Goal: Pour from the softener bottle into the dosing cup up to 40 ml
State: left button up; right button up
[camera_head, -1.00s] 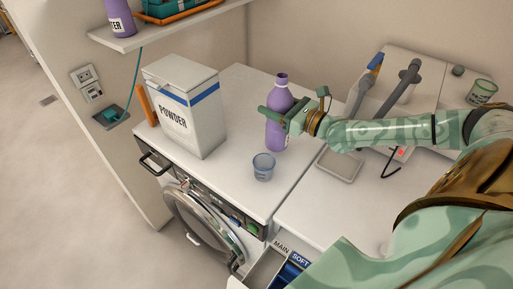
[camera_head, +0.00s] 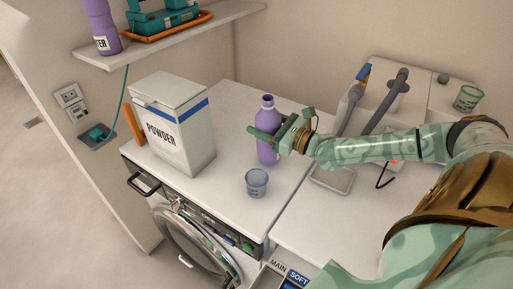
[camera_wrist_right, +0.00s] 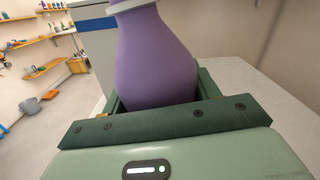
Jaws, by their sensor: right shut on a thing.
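The purple softener bottle (camera_head: 267,116) stands upright on the white worktop, with its mouth open at the top. My right gripper (camera_head: 276,138) is shut on it around its middle. The bottle fills the space between the jaws in the right wrist view (camera_wrist_right: 155,60); its lower part is hidden there by the gripper. I cannot tell whether its base touches the worktop. The clear bluish dosing cup (camera_head: 257,184) stands on the worktop in front of the bottle, apart from it. Its level marks are too small to read. My left gripper is not in view.
A white powder box (camera_head: 173,125) stands left of the bottle. The washing machine (camera_head: 195,240) is below, with an open drawer (camera_head: 285,278) at its right. A shallow grey tray (camera_head: 333,179) and a sink area lie to the right. A shelf (camera_head: 170,36) hangs above left.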

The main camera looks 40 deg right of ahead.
jog(key=shift+a+n+t+y+b, duration=0.1)
jog(key=shift+n+t+y+b, duration=0.35)
jog(key=shift+n, duration=0.75)
jog(key=shift+s+a+f+n+y+b, duration=0.15)
jog(key=shift+f+n+b, duration=0.25)
jog(key=shift+n+b, duration=0.45)
jog(key=shift+s+a+f+n+y+b, duration=0.15)
jog(key=shift+f+n+b, duration=0.2)
jog(key=shift+n+b, duration=0.5)
jog(key=n+b, duration=0.1)
jog(key=f+n+b, duration=0.1)
jog(key=shift+w+d+f+n+y, duration=0.2)
jog(key=shift+n+y, duration=0.1)
jog(key=shift+y, duration=0.05)
jog(key=shift+b, duration=0.35)
jog(key=shift+d+r+n+t, duration=0.1)
jog(key=shift+r+n+t, duration=0.1)
jog(key=shift+n+t, duration=0.1)
pick_arm(q)
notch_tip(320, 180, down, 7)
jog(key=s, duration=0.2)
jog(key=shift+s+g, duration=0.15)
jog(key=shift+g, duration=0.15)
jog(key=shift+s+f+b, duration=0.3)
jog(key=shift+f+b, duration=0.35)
jog(key=shift+b, duration=0.1)
pick_arm(e)
jog(key=shift+w+d+f+n, duration=0.1)
jog(key=shift+d+f+n, duration=0.05)
jog(key=shift+f+n, duration=0.4)
